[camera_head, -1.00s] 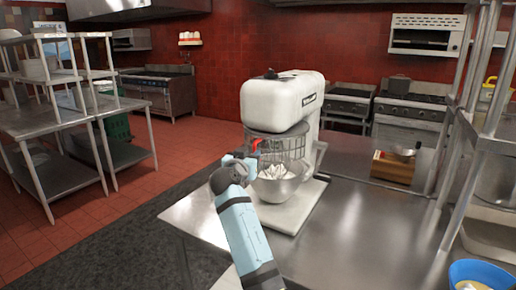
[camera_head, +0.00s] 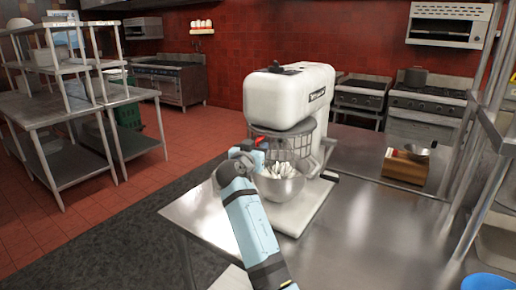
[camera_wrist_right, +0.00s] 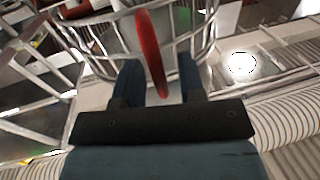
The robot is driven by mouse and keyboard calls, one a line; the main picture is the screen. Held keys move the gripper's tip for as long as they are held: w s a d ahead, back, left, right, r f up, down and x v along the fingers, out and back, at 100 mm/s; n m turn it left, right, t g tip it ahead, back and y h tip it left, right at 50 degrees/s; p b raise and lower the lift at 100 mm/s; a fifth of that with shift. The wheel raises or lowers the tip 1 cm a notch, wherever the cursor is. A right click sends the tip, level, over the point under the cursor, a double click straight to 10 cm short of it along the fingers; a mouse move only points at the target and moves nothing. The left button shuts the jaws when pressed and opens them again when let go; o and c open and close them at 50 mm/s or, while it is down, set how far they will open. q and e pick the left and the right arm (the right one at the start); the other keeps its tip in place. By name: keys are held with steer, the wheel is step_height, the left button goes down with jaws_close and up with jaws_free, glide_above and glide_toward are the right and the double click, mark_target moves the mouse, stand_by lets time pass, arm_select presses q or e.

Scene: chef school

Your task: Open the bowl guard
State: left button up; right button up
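The white stand mixer (camera_head: 285,95) stands on the steel table. Its wire bowl guard (camera_head: 301,143) sits below the mixer head, above the metal bowl (camera_head: 284,188), which holds a whisk. A red handle (camera_head: 261,142) is on the guard's left front; it also shows in the right wrist view (camera_wrist_right: 150,50). My right gripper (camera_head: 258,157) is at the guard's left front. In the right wrist view, its two dark fingers (camera_wrist_right: 158,78) stand apart with the red handle between them and gaps visible on both sides. My left gripper is not in view.
A wooden box with a metal bowl (camera_head: 405,166) stands at the back right. A metal rack (camera_head: 485,120) rises at the right edge. Steel shelves (camera_head: 75,110) stand at the left.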

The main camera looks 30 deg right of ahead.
jaws_close()
